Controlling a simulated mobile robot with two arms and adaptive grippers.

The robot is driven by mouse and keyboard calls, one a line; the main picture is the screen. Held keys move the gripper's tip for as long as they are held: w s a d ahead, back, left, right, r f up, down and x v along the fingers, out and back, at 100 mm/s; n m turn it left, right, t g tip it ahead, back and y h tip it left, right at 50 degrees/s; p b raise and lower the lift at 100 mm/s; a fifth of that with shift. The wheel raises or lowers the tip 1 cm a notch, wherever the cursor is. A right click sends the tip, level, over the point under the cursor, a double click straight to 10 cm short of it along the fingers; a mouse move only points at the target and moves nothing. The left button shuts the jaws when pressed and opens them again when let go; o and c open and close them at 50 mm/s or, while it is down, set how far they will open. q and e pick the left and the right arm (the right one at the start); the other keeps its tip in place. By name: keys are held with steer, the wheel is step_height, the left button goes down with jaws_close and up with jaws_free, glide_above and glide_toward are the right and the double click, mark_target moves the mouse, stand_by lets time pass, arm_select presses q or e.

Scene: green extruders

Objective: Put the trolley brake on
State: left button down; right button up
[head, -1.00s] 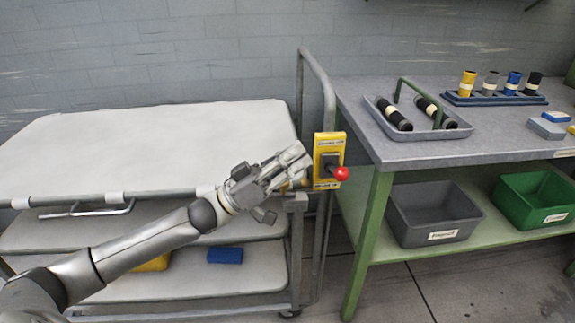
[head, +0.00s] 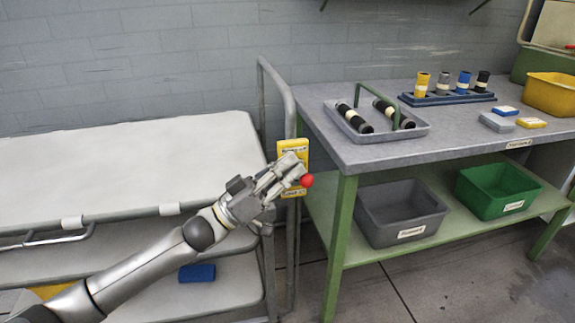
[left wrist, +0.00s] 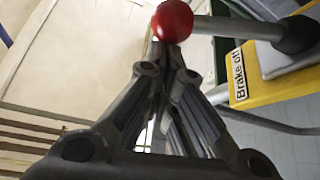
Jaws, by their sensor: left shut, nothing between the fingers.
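The trolley (head: 120,150) has a white top and a tubular handle at its right end. A yellow brake plate (head: 293,147) is fixed by that handle. Its lever ends in a red ball knob (head: 306,180), low on the plate in the head view. My left gripper (head: 298,168) is shut and empty, its fingertips in front of the plate and close to the knob. In the left wrist view the knob (left wrist: 172,20) is just beyond the closed fingertips (left wrist: 172,50); I cannot tell whether they touch. The lever (left wrist: 240,28) runs right to the plate, labelled "Brake off" (left wrist: 239,75).
A green-legged workbench (head: 345,235) stands right of the trolley, with a grey tray (head: 420,131), a blue rack of cylinders (head: 440,99) and a yellow bin (head: 553,92) on it. Grey (head: 400,215) and green (head: 500,192) bins are on its lower shelf. A blue block (head: 197,272) lies on the trolley's lower shelf.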

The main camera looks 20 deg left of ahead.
arm_select(q)
steer(key=shift+s+f, duration=0.1)
steer(key=shift+f, duration=0.05)
steer(key=shift+s+d+f+m+h+b, duration=0.2)
steer(key=shift+m+h+b, duration=0.2)
steer(key=shift+m, duration=0.4)
arm_select(e)
steer(key=shift+v, duration=0.9)
arm_select(q)
step_height(320, 180, down, 9)
steer(key=s+d+m+g+h+b, duration=0.1)
steer(key=m+g+h+b, duration=0.3)
steer(key=m, duration=0.9)
steer(key=shift+s+f+g+b, duration=0.15)
steer(key=shift+s+g+b, duration=0.2)
steer(key=shift+g+b, duration=1.4)
arm_select(e)
steer(key=w+a+r+t+y, duration=0.1)
steer(key=w+a+r+t, duration=0.1)
steer(key=w+r+t, duration=0.3)
steer(key=w+a+r+t+y+p, duration=0.1)
steer(key=w+a+r+t, duration=0.2)
steer(key=w, duration=0.7)
steer(key=shift+a+r+n+t+y, duration=0.3)
steer(key=shift+r+t+y, duration=0.1)
steer(key=shift+r+t, duration=1.05)
arm_select(q)
steer(key=shift+g, duration=0.55)
